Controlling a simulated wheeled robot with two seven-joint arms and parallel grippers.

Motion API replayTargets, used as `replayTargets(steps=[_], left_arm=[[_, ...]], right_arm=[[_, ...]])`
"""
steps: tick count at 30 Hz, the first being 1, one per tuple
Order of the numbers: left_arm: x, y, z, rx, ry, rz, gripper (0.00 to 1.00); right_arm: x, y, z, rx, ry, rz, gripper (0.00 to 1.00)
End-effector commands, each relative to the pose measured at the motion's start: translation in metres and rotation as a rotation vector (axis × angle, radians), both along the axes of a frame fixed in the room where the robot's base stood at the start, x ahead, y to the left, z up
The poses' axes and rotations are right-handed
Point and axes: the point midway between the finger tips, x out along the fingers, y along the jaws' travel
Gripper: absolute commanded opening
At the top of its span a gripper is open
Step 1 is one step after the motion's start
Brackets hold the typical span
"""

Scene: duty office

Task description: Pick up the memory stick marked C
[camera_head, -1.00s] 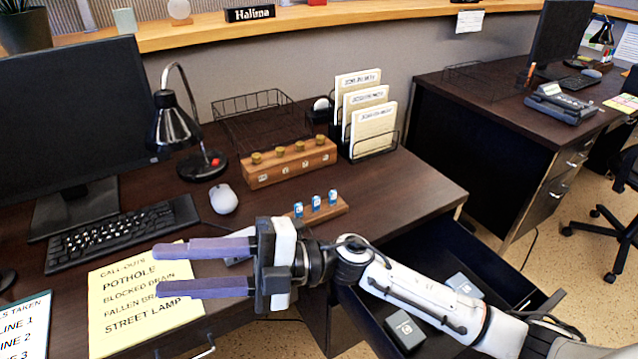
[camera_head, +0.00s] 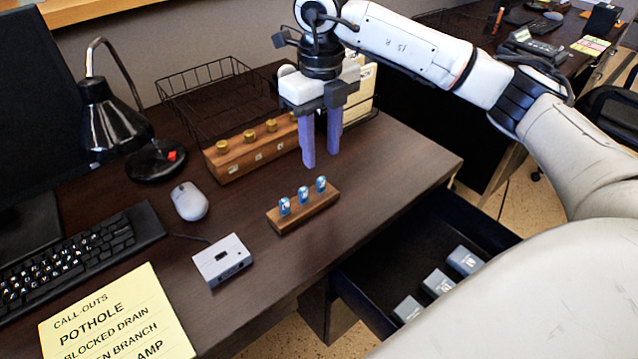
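Three blue-and-white memory sticks stand upright in a row in a small wooden holder (camera_head: 307,216) on the desk: the left one (camera_head: 284,206), the middle one (camera_head: 303,195) and the right one (camera_head: 321,184). Their marks are too small for me to read, so I cannot tell which is C. My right gripper (camera_head: 321,159) points down with its purple fingers apart and nothing between them. It hangs above and slightly behind the holder, clear of the sticks. My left gripper is not in view.
A wooden block with brass knobs (camera_head: 236,160) and a wire tray (camera_head: 185,100) stand behind. A grey box with a port (camera_head: 223,262), a mouse (camera_head: 190,201) and a lamp (camera_head: 112,125) are left. An open drawer (camera_head: 380,262) holds grey boxes. Desk right of the holder is clear.

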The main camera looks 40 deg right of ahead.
Motion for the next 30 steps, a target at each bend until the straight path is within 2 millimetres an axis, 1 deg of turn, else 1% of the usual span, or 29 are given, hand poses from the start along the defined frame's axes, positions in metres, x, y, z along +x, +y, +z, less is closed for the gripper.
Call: replayTargets(steps=[1,7,12,15,18,24,29,30], left_arm=[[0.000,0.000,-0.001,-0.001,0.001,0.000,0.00],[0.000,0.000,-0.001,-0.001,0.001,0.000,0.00],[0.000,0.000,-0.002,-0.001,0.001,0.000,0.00],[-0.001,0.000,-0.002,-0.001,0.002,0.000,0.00],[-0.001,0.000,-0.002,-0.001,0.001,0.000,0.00],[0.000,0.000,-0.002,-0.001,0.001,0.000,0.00],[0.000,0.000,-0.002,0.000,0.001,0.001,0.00],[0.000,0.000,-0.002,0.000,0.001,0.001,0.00]], right_arm=[[0.000,0.000,-0.006,0.000,0.001,0.000,0.36],[-0.001,0.000,-0.022,0.001,0.001,0.001,0.36],[-0.002,0.000,-0.049,0.002,0.002,0.002,0.36],[-0.002,0.000,-0.060,0.002,0.000,0.003,0.36],[-0.001,0.000,-0.064,0.003,-0.001,0.003,0.36],[-0.001,0.000,-0.064,0.003,-0.002,0.003,0.36],[-0.001,0.000,-0.064,0.003,-0.002,0.003,0.09],[-0.001,0.000,-0.064,0.003,-0.002,0.003,0.02]])
